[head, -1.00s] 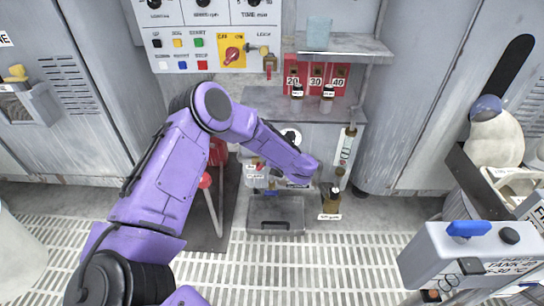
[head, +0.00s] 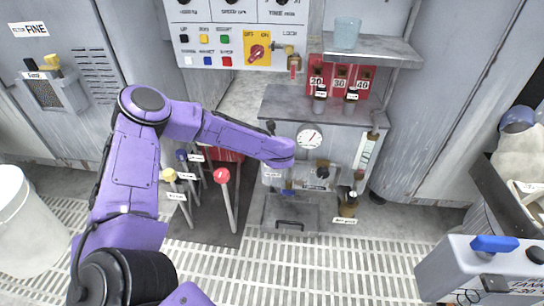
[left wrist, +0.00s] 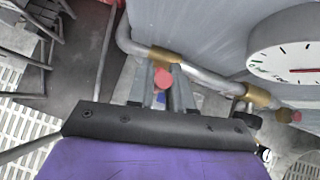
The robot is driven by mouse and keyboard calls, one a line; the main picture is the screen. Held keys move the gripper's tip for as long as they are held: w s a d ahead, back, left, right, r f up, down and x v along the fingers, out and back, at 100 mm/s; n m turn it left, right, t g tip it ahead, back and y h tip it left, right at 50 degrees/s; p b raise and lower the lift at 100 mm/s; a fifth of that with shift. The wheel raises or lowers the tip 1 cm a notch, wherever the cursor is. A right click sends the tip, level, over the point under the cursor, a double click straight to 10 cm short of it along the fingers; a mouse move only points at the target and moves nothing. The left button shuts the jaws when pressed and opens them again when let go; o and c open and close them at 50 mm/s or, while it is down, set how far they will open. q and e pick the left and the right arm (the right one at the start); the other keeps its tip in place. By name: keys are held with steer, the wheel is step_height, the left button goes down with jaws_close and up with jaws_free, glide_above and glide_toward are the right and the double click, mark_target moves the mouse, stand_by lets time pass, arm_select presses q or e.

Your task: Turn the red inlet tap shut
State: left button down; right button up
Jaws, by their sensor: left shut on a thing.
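The red inlet tap (left wrist: 162,78) shows in the left wrist view as a small red handle against a metal pipe (left wrist: 195,72) with brass fittings. My left gripper (left wrist: 163,90) has its two grey fingers closed around the red handle. In the head view my purple left arm reaches to the front of the grey cabinet, and its wrist hides the tap and the fingertips. How far the tap is turned cannot be told. My right gripper is not in view.
A round gauge (head: 310,138) is right of my wrist, with a black knob (head: 322,170) below it. Levers with red (head: 221,175) and yellow (head: 168,175) knobs stand left of the cabinet. A brown bottle (head: 348,203) stands at its lower right. The grated floor (head: 330,265) in front is clear.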

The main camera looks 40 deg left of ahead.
arm_select(q)
steer(key=shift+s+f, duration=0.1)
stand_by(0.3)
steer(key=c, duration=1.1)
jaws_free()
steer(key=shift+c, duration=0.2)
steer(key=shift+r, duration=0.25)
steer(key=p+v, duration=0.4)
steer(key=v, duration=0.6)
steer(key=shift+s, duration=0.15)
steer(key=shift+d, duration=0.1)
